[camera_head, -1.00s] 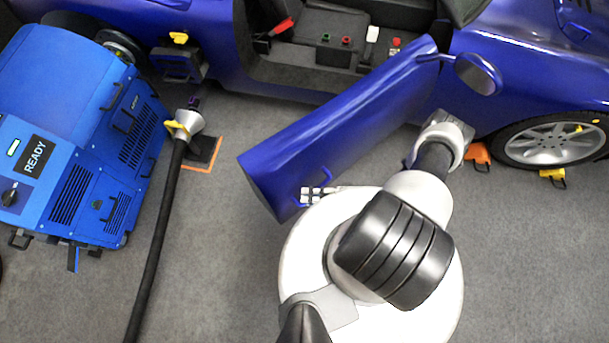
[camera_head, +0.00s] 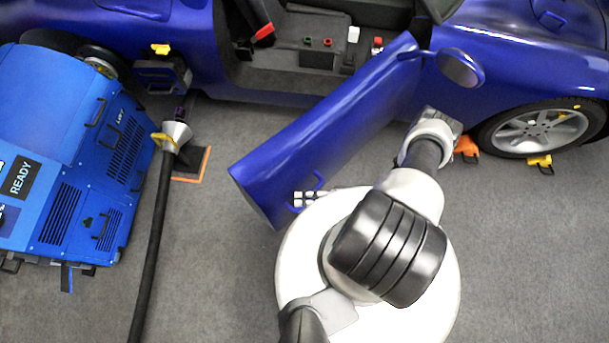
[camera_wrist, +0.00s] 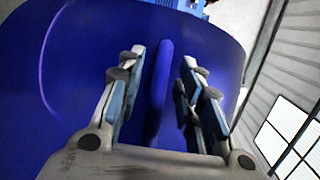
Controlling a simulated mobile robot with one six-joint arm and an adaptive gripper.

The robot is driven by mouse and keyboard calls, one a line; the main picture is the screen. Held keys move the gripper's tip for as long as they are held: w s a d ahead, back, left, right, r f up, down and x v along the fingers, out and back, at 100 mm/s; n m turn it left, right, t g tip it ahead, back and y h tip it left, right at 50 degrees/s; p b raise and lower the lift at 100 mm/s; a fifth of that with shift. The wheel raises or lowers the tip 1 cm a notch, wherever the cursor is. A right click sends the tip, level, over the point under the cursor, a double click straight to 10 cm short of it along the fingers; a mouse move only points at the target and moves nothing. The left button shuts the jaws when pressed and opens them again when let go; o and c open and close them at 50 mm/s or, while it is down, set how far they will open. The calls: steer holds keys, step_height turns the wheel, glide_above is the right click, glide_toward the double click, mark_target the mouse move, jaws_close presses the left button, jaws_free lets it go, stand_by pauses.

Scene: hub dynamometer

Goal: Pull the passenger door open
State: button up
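The blue passenger door (camera_head: 325,120) stands partly open, swung out from the blue car (camera_head: 190,45). Its blue bar handle (camera_head: 319,180) is near the free end of the outer face; it also shows in the wrist view as an upright bar (camera_wrist: 161,85). My gripper (camera_head: 305,198) is at that handle, mostly hidden behind my arm in the head view. In the wrist view my gripper's fingers (camera_wrist: 160,90) stand apart, one on each side of the handle, with a visible gap on both sides. The door panel (camera_wrist: 70,90) fills most of that view.
A blue dynamometer unit (camera_head: 70,150) marked READY stands at left. A black hose with a pale funnel (camera_head: 175,136) runs along the floor beside it. Orange (camera_head: 466,147) and yellow (camera_head: 541,160) pieces lie by the wheel (camera_head: 540,132). Grey floor is clear between hose and door.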

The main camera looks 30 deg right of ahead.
steer(key=v, duration=1.2)
steer(key=shift+d, duration=0.1)
steer(key=w+d+r+n+g+h, duration=0.2)
steer(key=w+d+r+g, duration=0.2)
steer(key=r, duration=0.5)
steer(key=w+d+r+n+g+h, duration=0.15)
steer(key=w+d+r+g, duration=0.25)
steer(key=r, duration=0.5)
steer(key=w+a+r+n+g+h, duration=0.1)
steer(key=w+a+r+h, duration=0.15)
steer(key=r, duration=0.55)
steer(key=w+a+r+h, duration=0.2)
steer(key=a+r+h, duration=0.1)
steer(key=r, duration=0.6)
steer(key=s+a+r+t+h, duration=0.3)
steer(key=s+a+r, duration=0.2)
steer(key=r, duration=0.3)
steer(key=s+a+r+n+t+h, duration=0.1)
steer(key=s+a+r+t+h, duration=0.2)
steer(key=s+a+r, duration=0.2)
steer(key=a+r, duration=0.3)
steer(key=shift+a+r, duration=0.2)
steer(key=shift+r, duration=0.2)
